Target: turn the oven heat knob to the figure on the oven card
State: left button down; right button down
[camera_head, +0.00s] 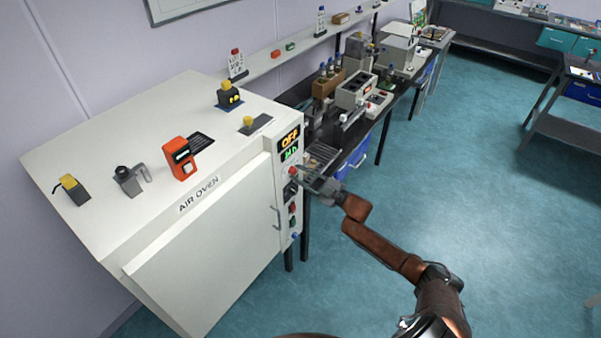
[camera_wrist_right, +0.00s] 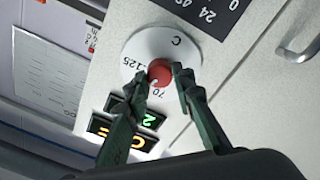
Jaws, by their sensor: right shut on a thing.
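The air oven (camera_head: 200,225) is a large white cabinet at the left of the head view. Its heat knob (camera_wrist_right: 159,71) is red and sits on a round white dial (camera_wrist_right: 141,50) with C, 125 and 70 legible in the wrist view. My right gripper (camera_wrist_right: 160,80) is shut on the knob, one finger on each side. In the head view my right gripper (camera_head: 307,180) reaches the oven's side panel. My left gripper is out of view.
An amber display (camera_head: 290,138) reads OFF, above a green one (camera_head: 290,152). The oven door handle (camera_head: 276,218) and lower buttons (camera_head: 292,209) are close by. A red device (camera_head: 180,157) and other small items lie on the oven top. A crowded bench adjoins; the floor is clear.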

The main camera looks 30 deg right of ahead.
jog(key=shift+m, duration=0.4)
jog(key=c, duration=1.7)
grip_release()
jog(key=shift+o, duration=0.2)
jog(key=v, duration=1.2)
